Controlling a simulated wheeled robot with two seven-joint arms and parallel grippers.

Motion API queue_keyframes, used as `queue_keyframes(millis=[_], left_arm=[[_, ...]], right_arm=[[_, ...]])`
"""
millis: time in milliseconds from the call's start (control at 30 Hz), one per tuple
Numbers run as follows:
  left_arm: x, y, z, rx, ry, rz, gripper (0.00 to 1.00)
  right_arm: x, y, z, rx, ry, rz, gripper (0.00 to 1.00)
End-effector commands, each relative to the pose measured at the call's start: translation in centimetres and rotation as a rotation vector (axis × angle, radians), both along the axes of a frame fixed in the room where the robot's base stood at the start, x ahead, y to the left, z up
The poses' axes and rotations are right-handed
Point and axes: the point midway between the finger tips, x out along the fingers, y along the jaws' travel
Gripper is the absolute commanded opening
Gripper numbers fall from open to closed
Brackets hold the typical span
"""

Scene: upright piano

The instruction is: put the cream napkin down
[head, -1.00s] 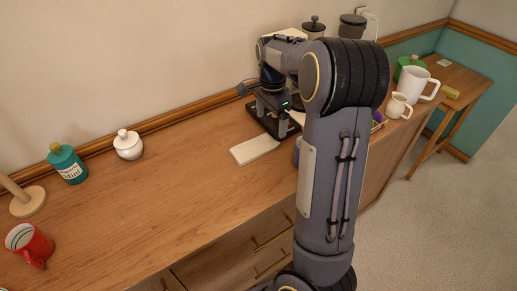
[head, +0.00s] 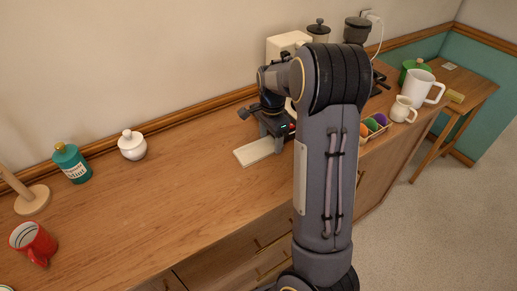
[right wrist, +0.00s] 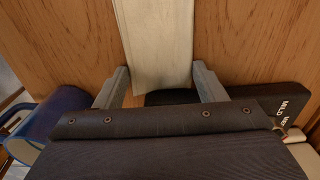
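The cream napkin (head: 254,151) lies flat on the wooden sideboard, a folded strip near the middle of the head view. In the right wrist view the napkin (right wrist: 156,45) runs from the top edge down to between the fingers. My right gripper (right wrist: 160,72) is over its near end, one finger at each side, set wide apart. I cannot tell whether the fingers touch its edges. In the head view my right gripper (head: 274,143) is at the napkin's right end and hides part of it. My left gripper is not in view.
A black box with white lettering (right wrist: 265,97) is close beside the right finger. A white lidded pot (head: 132,147) stands left.

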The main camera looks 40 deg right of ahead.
Motion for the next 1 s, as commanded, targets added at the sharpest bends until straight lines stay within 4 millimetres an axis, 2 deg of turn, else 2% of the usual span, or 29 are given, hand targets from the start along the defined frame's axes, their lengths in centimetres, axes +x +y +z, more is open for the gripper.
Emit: queue_keyframes(millis=[33,100,200,567,767,1000], left_arm=[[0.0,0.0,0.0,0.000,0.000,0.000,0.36],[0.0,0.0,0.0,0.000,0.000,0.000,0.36],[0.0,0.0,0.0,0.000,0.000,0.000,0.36],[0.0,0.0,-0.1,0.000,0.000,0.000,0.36],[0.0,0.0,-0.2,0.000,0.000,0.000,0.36],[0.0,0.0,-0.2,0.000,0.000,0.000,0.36]], right_arm=[[0.0,0.0,0.0,0.000,0.000,0.000,0.55],[0.0,0.0,0.0,0.000,-0.001,0.000,0.46],[0.0,0.0,0.0,0.000,-0.001,0.000,0.39],[0.1,0.0,0.6,-0.001,-0.003,0.000,0.39],[0.1,0.0,3.2,-0.001,-0.006,-0.001,0.39],[-3.0,2.8,8.1,0.002,-0.009,0.004,0.39]])
